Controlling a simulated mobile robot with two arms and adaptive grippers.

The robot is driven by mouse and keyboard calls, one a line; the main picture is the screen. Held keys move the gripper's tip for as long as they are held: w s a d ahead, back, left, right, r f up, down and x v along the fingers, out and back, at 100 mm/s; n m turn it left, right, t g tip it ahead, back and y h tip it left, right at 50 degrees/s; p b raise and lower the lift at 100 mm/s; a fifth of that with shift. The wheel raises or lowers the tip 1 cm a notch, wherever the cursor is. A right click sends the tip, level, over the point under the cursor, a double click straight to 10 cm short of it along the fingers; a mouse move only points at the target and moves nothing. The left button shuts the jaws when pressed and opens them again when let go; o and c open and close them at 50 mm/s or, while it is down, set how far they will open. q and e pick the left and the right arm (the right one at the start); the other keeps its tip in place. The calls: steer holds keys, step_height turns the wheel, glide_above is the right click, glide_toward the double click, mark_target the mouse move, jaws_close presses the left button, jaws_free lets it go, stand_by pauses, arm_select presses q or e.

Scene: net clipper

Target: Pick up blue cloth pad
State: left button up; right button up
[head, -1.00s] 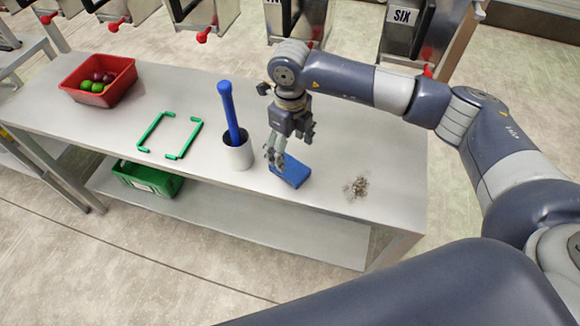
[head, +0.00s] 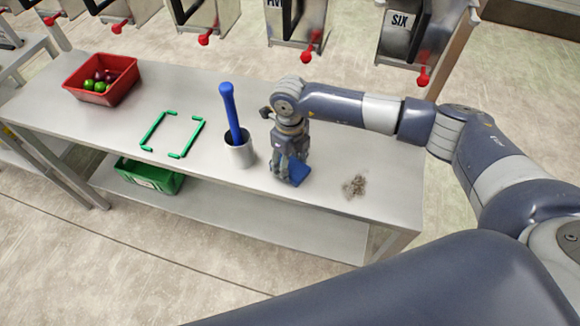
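The blue cloth pad (head: 301,172) lies on the metal table, right of the grey cup. My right gripper (head: 289,177) points down at the pad, with its fingers at the pad's left part and covering it from view. The right part of the pad shows beside the fingers. I cannot tell whether the fingers are closed on the pad or only around it. My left gripper is not in view.
A grey cup (head: 241,153) with a blue-handled tool (head: 230,112) stands close left of my gripper. A small debris pile (head: 355,186) lies to the right. Green corner markers (head: 153,131), a red fruit crate (head: 100,92) and a green bin (head: 150,177) on the lower shelf are further left.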

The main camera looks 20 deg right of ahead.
mark_target(290, 168)
steer(key=shift+c, duration=0.3)
steer(key=shift+r+b, duration=0.35)
steer(key=shift+r, duration=0.25)
steer(key=shift+s+a+r+b, duration=0.15)
steer(key=shift+r+b, duration=0.15)
steer(key=shift+r, duration=0.25)
steer(key=shift+s+d+r+b, duration=0.15)
steer(key=shift+r+b, duration=0.1)
steer(key=shift+r, duration=0.25)
steer(key=s+a+r+b, duration=0.1)
steer(key=s+a+b, duration=0.25)
steer(key=s, duration=1.05)
steer(key=d+r+n, duration=0.3)
steer(key=r+n, duration=0.1)
steer(key=n, duration=1)
steer(key=d+r+n, duration=0.3)
steer(key=d+n, duration=0.1)
steer(key=n, duration=1.1)
steer(key=shift+w+d+r, duration=0.2)
steer(key=shift+d+r, duration=0.1)
steer(key=shift+r, duration=0.05)
steer(key=shift+f, duration=0.1)
